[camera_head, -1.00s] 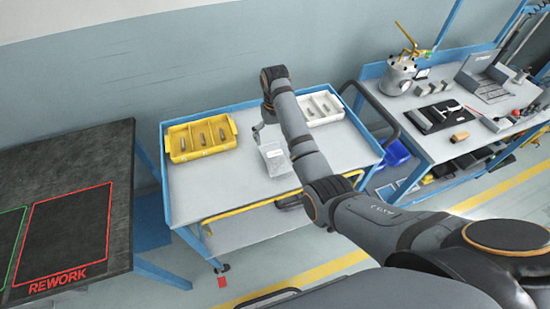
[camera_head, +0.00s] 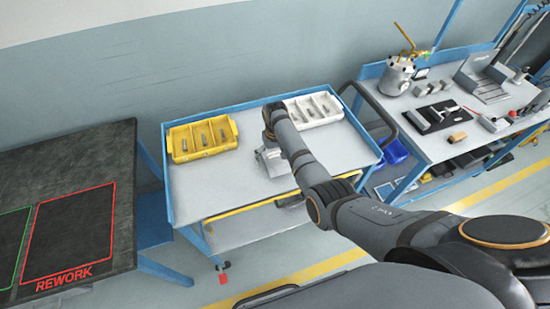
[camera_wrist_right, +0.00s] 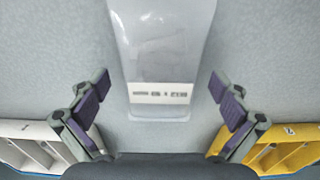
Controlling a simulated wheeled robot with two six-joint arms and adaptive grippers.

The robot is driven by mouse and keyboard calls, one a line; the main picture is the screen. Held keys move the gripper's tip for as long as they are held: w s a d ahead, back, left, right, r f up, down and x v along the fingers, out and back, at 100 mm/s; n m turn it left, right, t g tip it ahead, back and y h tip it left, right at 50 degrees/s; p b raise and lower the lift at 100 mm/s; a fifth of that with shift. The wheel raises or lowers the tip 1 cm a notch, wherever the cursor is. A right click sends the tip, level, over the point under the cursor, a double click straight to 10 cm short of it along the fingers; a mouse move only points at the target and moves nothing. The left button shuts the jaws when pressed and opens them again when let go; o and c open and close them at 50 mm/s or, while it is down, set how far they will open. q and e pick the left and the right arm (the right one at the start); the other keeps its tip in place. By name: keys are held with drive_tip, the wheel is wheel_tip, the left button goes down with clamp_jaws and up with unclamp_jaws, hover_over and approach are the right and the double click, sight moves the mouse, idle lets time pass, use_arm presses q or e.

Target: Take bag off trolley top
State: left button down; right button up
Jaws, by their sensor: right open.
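A clear bag with a white label strip (camera_wrist_right: 160,50) lies flat on the grey top of the trolley (camera_head: 215,190). In the head view the bag (camera_head: 274,164) is partly hidden by my right arm. My right gripper (camera_wrist_right: 159,92) is open, with one finger on each side of the bag's labelled end and a gap on both sides. In the head view the right gripper (camera_head: 262,153) is low over the trolley top, mostly hidden behind the forearm. I cannot tell its exact height. My left gripper is not in view.
A yellow divided bin (camera_head: 202,139) stands at the trolley's back left, and a white divided bin (camera_head: 314,111) at its back right. A dark table with a red REWORK outline (camera_head: 70,235) is at left. A workbench (camera_head: 425,140) with tools stands at right.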

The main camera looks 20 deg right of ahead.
drive_tip(key=c, duration=1.6)
drive_tip(key=shift+o, duration=0.2)
drive_tip(key=shift+r, duration=0.1)
